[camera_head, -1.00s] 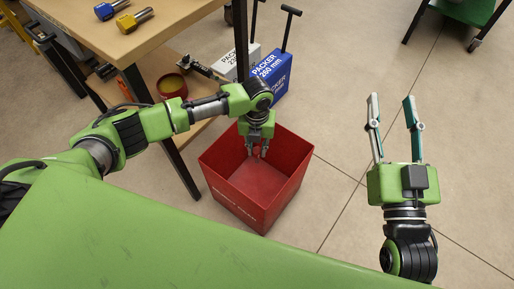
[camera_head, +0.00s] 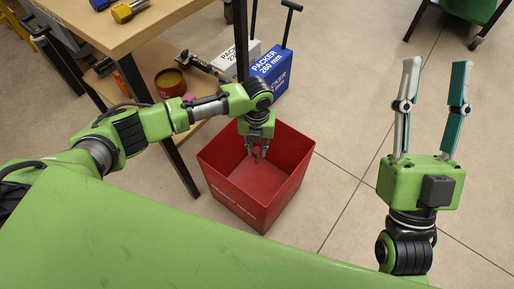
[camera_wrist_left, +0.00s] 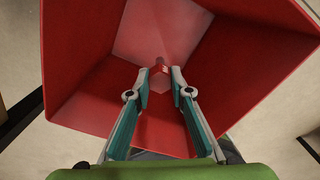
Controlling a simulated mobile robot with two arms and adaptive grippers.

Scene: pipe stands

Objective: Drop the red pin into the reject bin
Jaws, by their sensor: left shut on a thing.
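The red pin (camera_wrist_left: 160,67) shows in the left wrist view as a small red piece between my left fingertips, partly hidden by them. My left gripper (camera_head: 257,153) is shut on it and points down over the reject bin (camera_head: 228,190). The bin is a red, open, square box on the floor; its inside walls (camera_wrist_left: 240,60) surround the fingers in the left wrist view. The pin is hard to make out against the red bin in the head view. My right gripper (camera_head: 436,66) is open and empty, over bare floor right of the bin.
A wooden workbench (camera_head: 120,35) with yellow and blue parts stands at upper left. Its lower shelf holds a round red container (camera_head: 171,83). A blue packer (camera_head: 270,72) and a grey packer (camera_head: 238,62) stand behind the bin.

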